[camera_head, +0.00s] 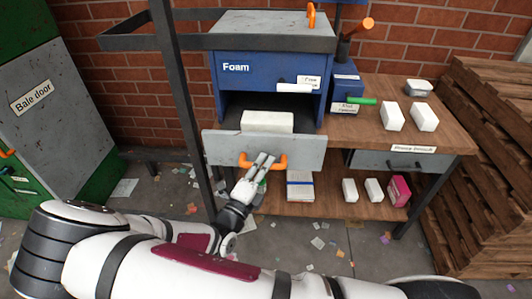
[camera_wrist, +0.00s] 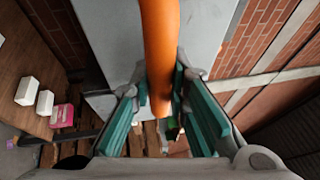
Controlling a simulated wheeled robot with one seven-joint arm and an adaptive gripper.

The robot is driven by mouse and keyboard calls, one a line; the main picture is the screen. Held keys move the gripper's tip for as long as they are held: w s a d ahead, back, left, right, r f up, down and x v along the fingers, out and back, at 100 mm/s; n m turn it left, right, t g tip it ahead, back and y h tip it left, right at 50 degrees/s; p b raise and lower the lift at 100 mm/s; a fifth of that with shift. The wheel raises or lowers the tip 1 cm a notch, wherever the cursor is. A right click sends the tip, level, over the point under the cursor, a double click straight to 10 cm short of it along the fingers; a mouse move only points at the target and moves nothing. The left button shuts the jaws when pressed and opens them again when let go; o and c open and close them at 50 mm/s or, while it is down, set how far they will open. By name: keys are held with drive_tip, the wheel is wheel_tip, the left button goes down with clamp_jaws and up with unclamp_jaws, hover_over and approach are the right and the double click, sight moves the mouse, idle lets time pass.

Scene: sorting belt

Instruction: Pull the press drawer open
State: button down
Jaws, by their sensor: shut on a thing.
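The press is a blue box (camera_head: 238,90) marked "Foam" with a grey top. Its drawer has a grey front panel (camera_head: 222,146), which stands out in front of the box, so the drawer is at least partly open. A white block (camera_head: 267,121) sits in the drawer behind the panel. The orange handle (camera_head: 245,160) is on the panel, and the bar crosses the wrist view (camera_wrist: 160,45) from the top. My gripper (camera_head: 265,162) is shut on this handle; its teal-padded fingers (camera_wrist: 163,92) are on both sides of the bar.
A wooden bench (camera_head: 440,127) stands to the right, with white blocks (camera_head: 393,116) on top and several items on its lower shelf. A dark post (camera_head: 182,110) stands left of the drawer. Wooden pallets (camera_head: 490,170) are at far right. Scraps litter the floor.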

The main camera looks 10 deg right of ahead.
drive_tip(key=shift+s+a, duration=0.15)
drive_tip(key=shift+s, duration=0.25)
drive_tip(key=c, duration=1.5)
unclamp_jaws()
drive_tip(key=shift+c, duration=0.2)
drive_tip(key=v, duration=1.2)
